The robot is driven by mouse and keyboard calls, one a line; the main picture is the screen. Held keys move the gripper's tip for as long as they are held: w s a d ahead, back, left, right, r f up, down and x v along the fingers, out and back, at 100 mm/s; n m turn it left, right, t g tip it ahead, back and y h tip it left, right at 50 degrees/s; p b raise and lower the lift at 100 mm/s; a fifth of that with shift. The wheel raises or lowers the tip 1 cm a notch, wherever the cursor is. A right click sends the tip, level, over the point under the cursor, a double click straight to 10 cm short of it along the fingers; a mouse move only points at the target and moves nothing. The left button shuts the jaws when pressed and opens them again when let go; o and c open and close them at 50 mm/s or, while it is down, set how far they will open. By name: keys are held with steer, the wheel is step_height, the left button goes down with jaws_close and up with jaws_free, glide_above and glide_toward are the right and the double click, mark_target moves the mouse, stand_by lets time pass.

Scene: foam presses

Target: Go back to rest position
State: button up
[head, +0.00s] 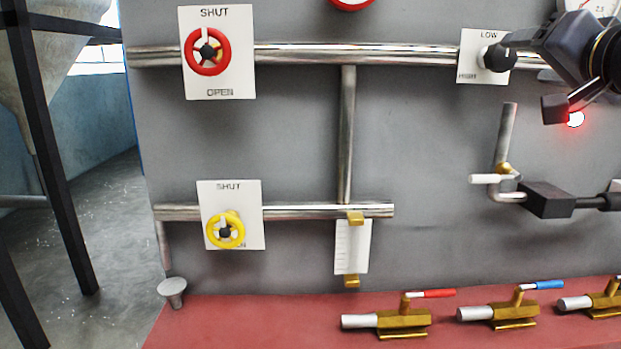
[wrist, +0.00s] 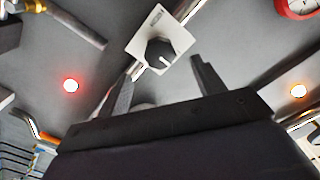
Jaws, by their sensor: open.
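My gripper (head: 530,76) is at the upper right of the head view, in front of the grey panel and just right of the LOW/HIGH knob. In the wrist view my gripper (wrist: 163,68) has its two dark fingers spread, with nothing between them. The black knob (head: 497,59) sits on a white plate marked LOW and HIGH. In the wrist view the knob (wrist: 160,53) is just beyond the fingertips, roughly between them, with no contact visible. The finger at the top partly overlaps the knob's edge in the head view.
A red handwheel (head: 190,52) and a yellow handwheel (head: 213,232) are on the left pipes. A bent pipe with a white-tipped handle (head: 486,179) is below my gripper. Several brass valves (head: 404,318) line the red ledge (head: 250,318). A red lamp (wrist: 71,86) glows on the panel.

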mark_target(504, 57)
steer(key=w+p, duration=0.1)
steer(key=w, duration=0.9)
steer(key=shift+a, duration=0.15)
steer(key=shift+w+r+m+p, duration=0.1)
steer(key=shift+w+m+p, duration=0.15)
steer(key=shift+m+p, duration=0.05)
steer(key=shift+s+m+p, duration=0.2)
steer(key=shift+m+p, duration=0.3)
steer(key=shift+m, duration=0.5)
steer(key=m+p, duration=0.1)
steer(key=m, duration=0.2)
steer(key=shift+r+p, duration=0.1)
steer(key=shift+p, duration=0.25)
steer(key=m+p, duration=0.3)
steer(key=m, duration=0.2)
steer(key=shift+r, duration=0.1)
steer(key=m+p, duration=0.4)
steer(key=m, duration=0.2)
steer(key=shift+r, duration=0.15)
steer(key=m+p, duration=0.2)
steer(key=m, duration=0.1)
steer(key=shift+f+m+p, duration=0.2)
steer(key=shift+m+p, duration=0.45)
steer(key=shift+m, duration=0.45)
steer(key=shift+a+f, duration=0.1)
steer(key=shift+f, duration=0.05)
